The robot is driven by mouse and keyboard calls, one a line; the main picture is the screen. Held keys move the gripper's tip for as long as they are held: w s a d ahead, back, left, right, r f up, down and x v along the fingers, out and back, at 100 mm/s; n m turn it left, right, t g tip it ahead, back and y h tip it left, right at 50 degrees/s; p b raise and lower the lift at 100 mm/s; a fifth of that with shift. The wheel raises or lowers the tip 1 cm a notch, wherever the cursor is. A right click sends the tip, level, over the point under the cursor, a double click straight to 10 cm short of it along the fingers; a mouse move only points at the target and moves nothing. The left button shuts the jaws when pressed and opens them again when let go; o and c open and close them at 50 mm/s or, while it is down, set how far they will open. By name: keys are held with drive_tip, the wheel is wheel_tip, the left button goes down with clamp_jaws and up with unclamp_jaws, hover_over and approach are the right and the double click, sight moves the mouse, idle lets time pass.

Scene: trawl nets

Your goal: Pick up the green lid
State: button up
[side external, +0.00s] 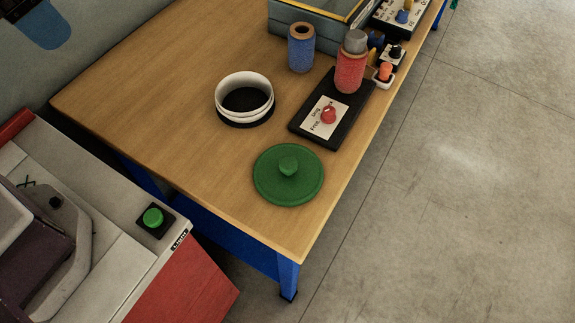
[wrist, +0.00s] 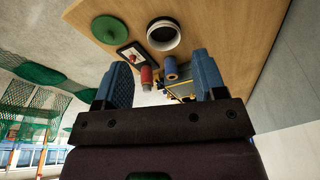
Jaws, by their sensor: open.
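In the wrist view the lid (wrist: 109,29) shows at the upper left, well away from my gripper. My gripper (wrist: 162,75) shows in the wrist view with its two blue fingers spread apart and nothing between them.
A white ring-shaped container (side external: 244,95) stands behind the lid. A black tray (side external: 306,127) with a card and red knob lies beside it. A red bottle (side external: 350,72), a blue spool (side external: 301,50) and a grey crate (side external: 284,24) stand farther back. The table's left part is clear.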

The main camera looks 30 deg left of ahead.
drive_tip(key=w+d+f+m+g, duration=0.2)
drive_tip(key=w+d+f+m, duration=0.55)
drive_tip(key=d, duration=0.35)
drive_tip(key=m, duration=1.2)
hover_over(288, 163)
wheel_tip(288, 163, down, 10)
drive_tip(key=shift+g, duration=0.3)
drive_tip(key=f, duration=0.7)
drive_tip(key=shift+s+d+f, duration=0.1)
drive_tip(key=shift+s+d, duration=0.05)
drive_tip(key=shift+s, duration=0.25)
drive_tip(key=shift+w+f, duration=0.2)
drive_tip(key=shift+f, duration=1.1)
drive_tip(key=shift+w+f, duration=0.2)
drive_tip(key=shift+f, duration=1.1)
drive_tip(key=c, duration=1)
